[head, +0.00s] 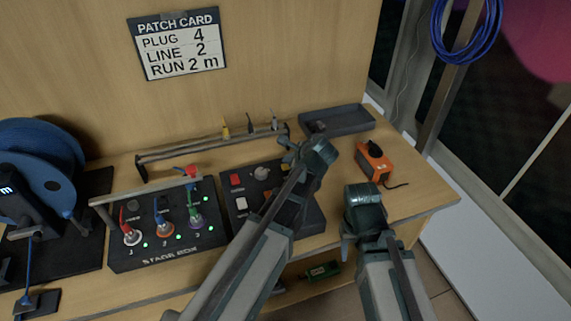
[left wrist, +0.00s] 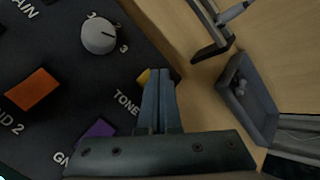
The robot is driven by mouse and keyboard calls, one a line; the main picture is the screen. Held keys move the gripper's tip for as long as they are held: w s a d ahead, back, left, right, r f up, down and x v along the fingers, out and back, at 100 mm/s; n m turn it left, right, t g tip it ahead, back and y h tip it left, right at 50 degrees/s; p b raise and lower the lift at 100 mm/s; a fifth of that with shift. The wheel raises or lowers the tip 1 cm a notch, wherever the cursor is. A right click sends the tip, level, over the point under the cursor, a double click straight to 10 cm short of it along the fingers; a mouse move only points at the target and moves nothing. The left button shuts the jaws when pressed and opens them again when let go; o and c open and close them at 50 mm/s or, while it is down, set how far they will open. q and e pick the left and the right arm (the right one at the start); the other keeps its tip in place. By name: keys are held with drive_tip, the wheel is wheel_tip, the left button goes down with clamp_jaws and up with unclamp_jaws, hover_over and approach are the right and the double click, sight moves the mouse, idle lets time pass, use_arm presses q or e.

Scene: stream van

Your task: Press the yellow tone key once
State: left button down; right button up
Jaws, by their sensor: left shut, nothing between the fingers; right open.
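The yellow tone key (left wrist: 144,76) shows as a small patch beside the TONE label in the left wrist view, mostly hidden by my left gripper's fingers. My left gripper (left wrist: 160,76) is shut and empty, its tips over or at the key; I cannot tell whether they touch it. My right gripper (head: 362,232) is open and empty, right of the panel near the table's front edge.
The panel also has an orange key (left wrist: 32,95), a purple key (left wrist: 98,134) and a white knob (left wrist: 100,34). The stage box (head: 165,230) stands left. A dark tray (head: 345,122) and an orange device (head: 376,161) are at the right. A cable rack (head: 205,149) runs behind.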

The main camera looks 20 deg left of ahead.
idle(0.3)
use_arm(q)
wheel_tip(320, 180, up, 5)
drive_tip(key=p, duration=0.5)
drive_tip(key=shift+r, duration=0.1)
idle(0.7)
